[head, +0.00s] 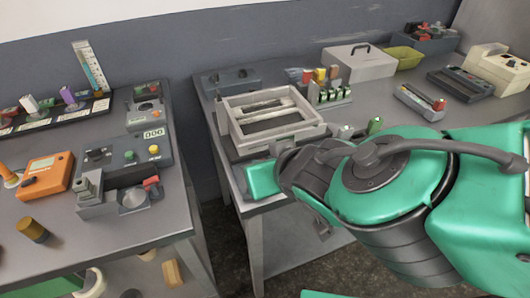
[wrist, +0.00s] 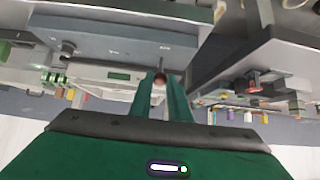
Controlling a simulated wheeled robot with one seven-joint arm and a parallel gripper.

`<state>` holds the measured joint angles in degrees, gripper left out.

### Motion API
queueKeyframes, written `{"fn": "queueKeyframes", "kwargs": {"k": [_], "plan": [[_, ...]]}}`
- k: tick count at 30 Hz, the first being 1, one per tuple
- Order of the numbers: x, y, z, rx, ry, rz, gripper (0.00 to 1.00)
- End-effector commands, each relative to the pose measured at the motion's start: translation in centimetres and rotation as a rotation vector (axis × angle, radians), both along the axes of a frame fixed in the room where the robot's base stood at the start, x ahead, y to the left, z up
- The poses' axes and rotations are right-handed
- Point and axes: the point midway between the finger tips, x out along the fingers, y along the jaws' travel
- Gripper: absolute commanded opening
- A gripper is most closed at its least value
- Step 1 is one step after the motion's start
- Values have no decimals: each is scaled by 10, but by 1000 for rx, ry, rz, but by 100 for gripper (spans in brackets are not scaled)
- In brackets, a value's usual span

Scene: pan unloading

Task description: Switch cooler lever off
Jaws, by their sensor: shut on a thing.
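In the wrist view my gripper (wrist: 160,80) has its two green fingers close together around a small reddish-brown round piece (wrist: 159,80). Beyond it is a broad blue-grey housing (wrist: 110,40), with a small knob (wrist: 68,47) on the left. I cannot tell for sure that the held piece is the tip of the cooler lever, nor which way a lever points. In the head view my green arm covers the front right of the right-hand table, and the fingertips are hidden.
The right-hand table holds a pale open tray (head: 234,132), a lidded grey box (head: 360,64) and a dark blue-grey box (head: 231,79). The left table holds an orange device (head: 46,176) and a control unit (head: 125,160). A gap separates the tables.

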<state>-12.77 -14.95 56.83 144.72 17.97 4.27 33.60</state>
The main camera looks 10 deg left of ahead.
Motion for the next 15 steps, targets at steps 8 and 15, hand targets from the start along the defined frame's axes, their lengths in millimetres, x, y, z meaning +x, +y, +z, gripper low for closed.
{"fn": "queueKeyframes", "kwargs": {"k": [8,15], "plan": [[-3,-1,-2,22,-35,2,0],[-3,-1,-2,22,-35,2,0]]}}
